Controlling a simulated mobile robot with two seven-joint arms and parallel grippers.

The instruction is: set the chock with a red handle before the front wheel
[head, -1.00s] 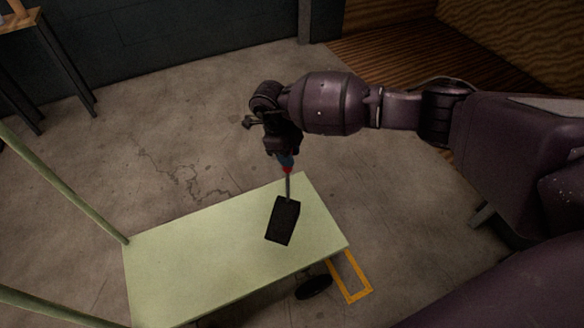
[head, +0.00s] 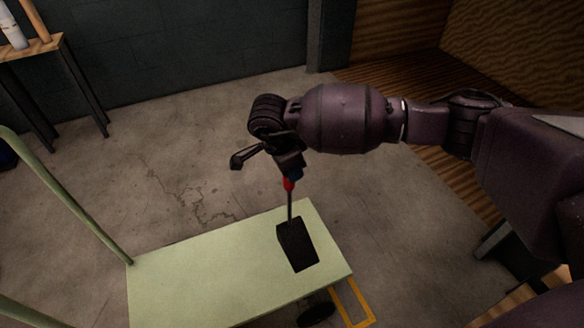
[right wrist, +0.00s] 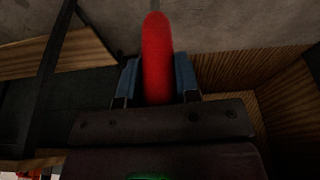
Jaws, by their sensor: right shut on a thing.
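The chock (head: 297,246) is a black block on a thin rod with a red handle (head: 288,184). My right gripper (head: 290,176) is shut on the red handle, and the block hangs below it, in front of the pale green cart deck (head: 220,270) in the head view. I cannot tell the gap between block and deck. In the right wrist view the red handle (right wrist: 157,60) stands between the two blue fingertips. A dark wheel (head: 316,314) shows partly under the deck's near right corner. My left gripper is out of view.
A yellow outlined rectangle (head: 365,320) lies on the floor beside the wheel. The cart's green push-handle (head: 75,205) rises at left. A wooden table (head: 35,48) with bottles stands at the back left. Concrete floor is open behind the cart.

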